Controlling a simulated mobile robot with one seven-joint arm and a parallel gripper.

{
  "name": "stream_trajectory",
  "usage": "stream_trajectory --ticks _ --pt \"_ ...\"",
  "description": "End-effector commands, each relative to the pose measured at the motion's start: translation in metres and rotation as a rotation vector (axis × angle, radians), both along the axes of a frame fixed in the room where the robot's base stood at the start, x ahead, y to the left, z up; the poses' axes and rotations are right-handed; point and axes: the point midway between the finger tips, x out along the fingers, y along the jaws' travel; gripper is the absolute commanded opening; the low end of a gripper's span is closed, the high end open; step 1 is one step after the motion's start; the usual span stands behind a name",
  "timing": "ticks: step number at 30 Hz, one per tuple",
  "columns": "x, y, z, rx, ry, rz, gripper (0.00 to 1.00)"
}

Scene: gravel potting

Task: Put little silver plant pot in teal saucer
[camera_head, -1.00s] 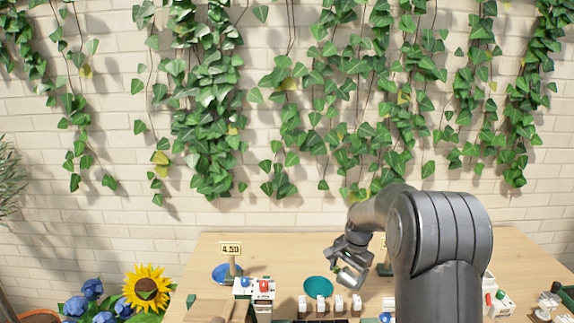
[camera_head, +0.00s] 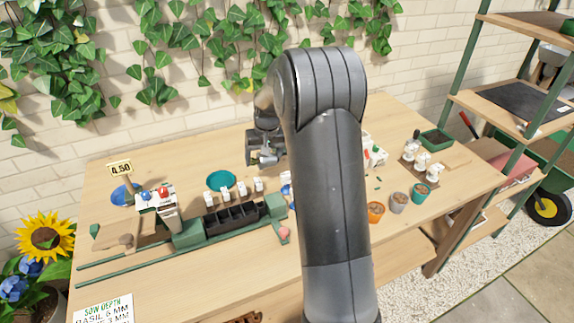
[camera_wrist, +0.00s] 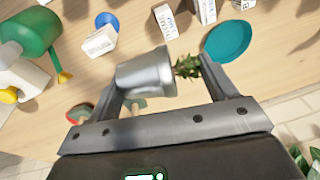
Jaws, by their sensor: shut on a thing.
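The little silver plant pot (camera_wrist: 146,76) is between the fingers of my gripper (camera_wrist: 160,82) in the wrist view. It lies tilted on its side in that picture, with a small green plant (camera_wrist: 187,67) beside one finger. My gripper is shut on the pot and also shows above the table in the head view (camera_head: 264,155). The pot is hard to make out there. The teal saucer (camera_head: 221,180) sits on the table to the left of my gripper and looks empty. It also shows in the wrist view (camera_wrist: 228,41), apart from the pot.
Small white boxes (camera_head: 240,188) stand just in front of the saucer. A black tray (camera_head: 232,216) between green blocks is nearer. A blue saucer (camera_head: 125,194) with a price sign lies left. Several pots (camera_head: 398,203) stand right. A green watering can (camera_wrist: 28,32) shows in the wrist view.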

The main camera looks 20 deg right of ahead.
Motion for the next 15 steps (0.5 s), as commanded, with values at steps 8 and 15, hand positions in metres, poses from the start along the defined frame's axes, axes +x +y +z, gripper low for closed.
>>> stream_trajectory --ticks 8,15 --pt "0.017 -0.064 -0.005 -0.09 -0.059 0.105 0.48" --pt "0.018 -0.067 -0.048 -0.096 -0.062 0.113 0.48"
